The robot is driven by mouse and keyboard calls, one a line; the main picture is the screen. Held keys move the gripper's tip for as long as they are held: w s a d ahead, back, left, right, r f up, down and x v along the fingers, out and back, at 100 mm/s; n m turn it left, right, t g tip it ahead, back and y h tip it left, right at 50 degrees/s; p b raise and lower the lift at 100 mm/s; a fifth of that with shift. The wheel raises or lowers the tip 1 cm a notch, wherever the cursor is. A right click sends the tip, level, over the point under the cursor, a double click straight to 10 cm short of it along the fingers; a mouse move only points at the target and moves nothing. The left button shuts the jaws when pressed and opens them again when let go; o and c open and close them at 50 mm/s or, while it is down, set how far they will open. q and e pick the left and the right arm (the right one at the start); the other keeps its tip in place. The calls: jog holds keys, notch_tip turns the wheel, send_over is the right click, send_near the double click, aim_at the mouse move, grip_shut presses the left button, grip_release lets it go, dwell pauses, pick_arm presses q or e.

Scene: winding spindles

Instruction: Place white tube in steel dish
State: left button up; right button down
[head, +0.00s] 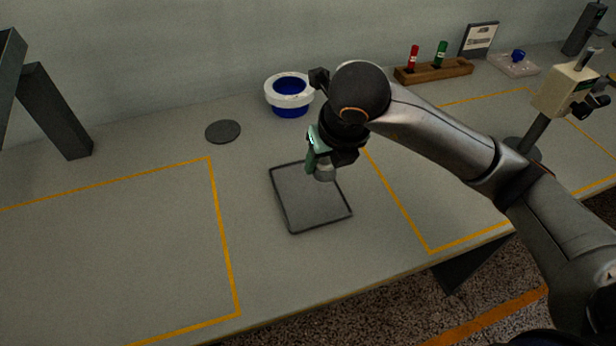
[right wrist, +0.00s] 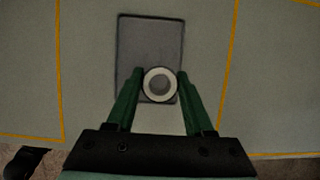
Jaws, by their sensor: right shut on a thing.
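The white tube (head: 325,172) is held by my right gripper (head: 320,160), upright or nearly so, above the steel dish. In the right wrist view the tube (right wrist: 160,85) shows end-on as a pale ring between the two green fingers (right wrist: 160,88), which are shut on it. The steel dish (head: 308,208) is a shallow grey square tray with a dark rim, lying on the bench. It also shows in the right wrist view (right wrist: 150,40), with the tube over its near part. I cannot tell the exact gap between tube and dish. The left gripper is not in view.
A blue bowl with a white ring (head: 289,93) stands behind the dish. A dark disc (head: 223,131) lies to the left. A wooden rack (head: 434,71) with red and green pieces is at the back right, near a stand (head: 560,92).

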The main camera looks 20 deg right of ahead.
send_over(306, 187)
jog(key=s, duration=0.2)
jog(key=f, duration=0.4)
jog(key=shift+w+d+f, duration=0.1)
jog(key=shift+w+f, duration=0.05)
jog(key=shift+w, duration=0.05)
jog(key=shift+w+f+b, duration=0.1)
jog(key=shift+f+b, duration=0.25)
jog(key=shift+f, duration=1.5)
jog(key=shift+c, duration=1.4)
grip_release()
jog(key=shift+r, duration=0.1)
jog(key=shift+r, duration=0.1)
jog(key=shift+r+p, duration=0.25)
jog(key=shift+p, duration=0.05)
jog(key=v, duration=1.1)
jog(key=shift+r+p, duration=0.3)
jog(key=shift+p, duration=0.05)
jog(key=shift+s+f, duration=0.1)
jog(key=shift+s, duration=0.1)
